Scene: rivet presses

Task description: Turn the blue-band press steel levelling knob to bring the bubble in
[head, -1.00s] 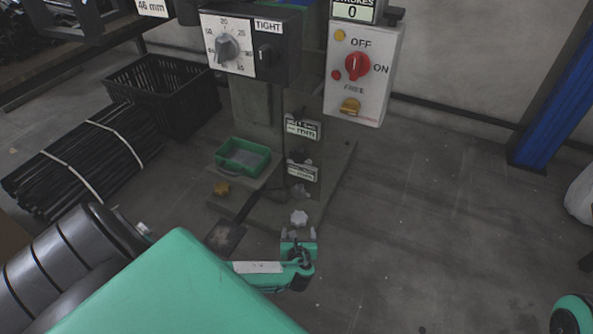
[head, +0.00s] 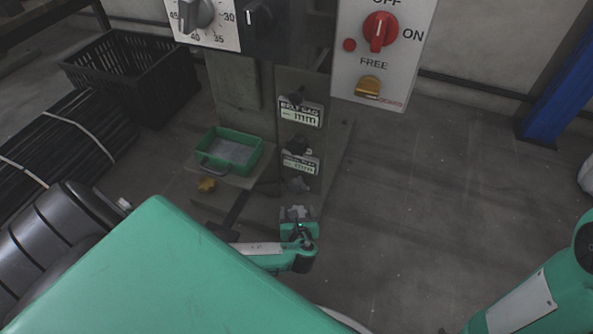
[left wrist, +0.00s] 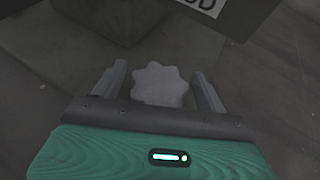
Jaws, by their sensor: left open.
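A pale grey lobed knob (head: 297,211) stands low at the press's front foot, and it also shows in the left wrist view (left wrist: 160,84). My left gripper (head: 296,214) is open, with one finger on each side of the knob. In the left wrist view the fingers (left wrist: 159,80) stand apart from the knob, with a gap on both sides. A yellow lobed knob (head: 206,185) sits on the base to the left. I see no blue band and no bubble level in these views. My right gripper is out of view.
The press panels carry a dial (head: 198,14) and a red switch (head: 380,30). A green tray (head: 213,171) sits on the press base. A black crate (head: 130,78) and bundled dark bars (head: 60,140) are at left. The floor to the right is mostly clear.

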